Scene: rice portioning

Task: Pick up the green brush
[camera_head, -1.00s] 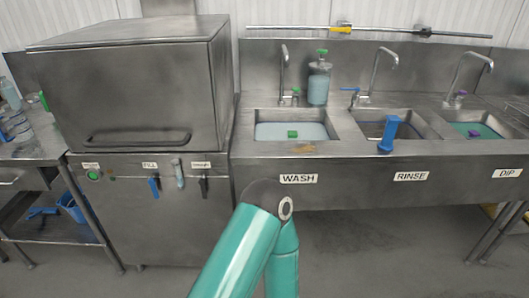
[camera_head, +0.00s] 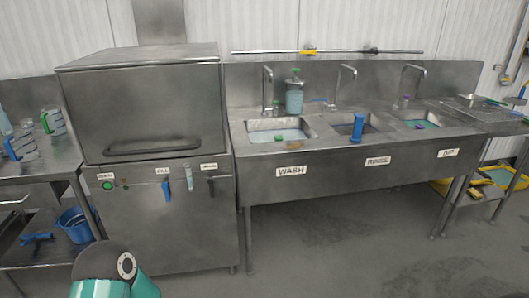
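No clearly recognisable green brush shows. A small green item (camera_head: 279,138) sits in the wash sink (camera_head: 254,138); it is too small to tell what it is. A thin green item (camera_head: 496,102) lies on the drainboard at the far right, also too small to make out. Neither of my grippers is in view. Only a teal joint of my own arm shows at the bottom left, well away from the sinks.
A blue-handled tool (camera_head: 357,127) stands at the rinse sink. A steel dishwasher (camera_head: 140,105) is left of the sinks. A blue bucket (camera_head: 76,225) is on the left lower shelf, a yellow tub (camera_head: 519,181) on the right one. The floor (camera_head: 340,250) in front is clear.

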